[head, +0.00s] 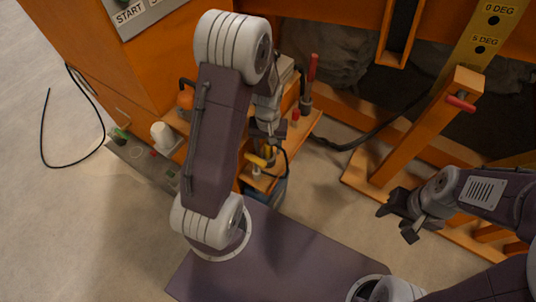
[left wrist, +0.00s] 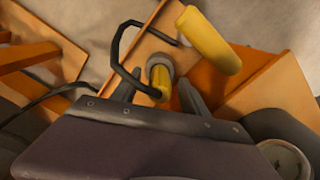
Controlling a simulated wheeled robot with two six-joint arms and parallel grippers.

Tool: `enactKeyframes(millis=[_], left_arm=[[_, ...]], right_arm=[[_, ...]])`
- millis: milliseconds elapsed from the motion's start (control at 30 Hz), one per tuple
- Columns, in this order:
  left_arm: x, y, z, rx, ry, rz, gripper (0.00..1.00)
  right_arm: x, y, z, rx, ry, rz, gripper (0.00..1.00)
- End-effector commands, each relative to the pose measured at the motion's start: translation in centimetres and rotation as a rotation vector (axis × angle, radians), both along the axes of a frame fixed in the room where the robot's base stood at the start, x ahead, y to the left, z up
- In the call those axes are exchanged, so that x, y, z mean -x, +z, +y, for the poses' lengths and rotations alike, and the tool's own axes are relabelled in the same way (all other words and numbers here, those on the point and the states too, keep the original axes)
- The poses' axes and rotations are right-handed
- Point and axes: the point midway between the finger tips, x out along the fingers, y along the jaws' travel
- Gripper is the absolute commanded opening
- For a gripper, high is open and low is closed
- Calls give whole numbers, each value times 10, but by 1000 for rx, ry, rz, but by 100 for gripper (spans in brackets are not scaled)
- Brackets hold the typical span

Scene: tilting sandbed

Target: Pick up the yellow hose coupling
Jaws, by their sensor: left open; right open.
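A yellow piece with a grey collar (left wrist: 160,77), which looks like the hose coupling, stands on an orange shelf (left wrist: 142,53) in the left wrist view. It shows between the two spread fingers of my open left gripper (left wrist: 159,92); contact cannot be told. In the head view my left gripper (head: 267,132) points down over the shelf, and small yellow parts (head: 257,161) show just below it, partly hidden by the arm. My right gripper (head: 400,216) is open and empty at the right, well away from the shelf.
A black looped cable (left wrist: 117,50) lies on the other side. A red-handled tool (head: 311,72), a white cup (head: 162,135) and an orange frame post (head: 420,130) are nearby. The floor between the arms is clear.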

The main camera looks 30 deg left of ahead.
Motion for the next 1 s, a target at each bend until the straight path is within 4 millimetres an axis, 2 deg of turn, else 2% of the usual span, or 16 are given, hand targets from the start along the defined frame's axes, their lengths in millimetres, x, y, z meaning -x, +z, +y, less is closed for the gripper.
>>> enactKeyframes(millis=[33, 200, 267, 400, 667, 767, 867, 1000], left_arm=[[0, -7, 0, 0, 0, 0, 52], [0, -5, 0, 0, 0, -2, 52], [0, -5, 0, -1, 0, -2, 38], [0, -5, 0, -1, 0, -2, 0], [0, -4, 0, 0, 0, -2, 0], [-1, 2, 0, 0, 0, -3, 0], [-1, 16, 0, -1, 0, -4, 0], [0, 46, -1, -1, -1, -4, 0]], right_arm=[[0, -5, 0, 0, 0, 0, 48], [0, -2, 0, 0, 0, 0, 48], [0, -2, 0, 0, 0, 0, 48], [0, -2, 0, 0, 0, 0, 48], [0, -2, 0, 0, 0, 0, 48], [0, 2, 0, 0, 0, 0, 48], [0, 11, 0, 0, 0, 0, 48], [0, 27, 0, 0, 0, 0, 48]])
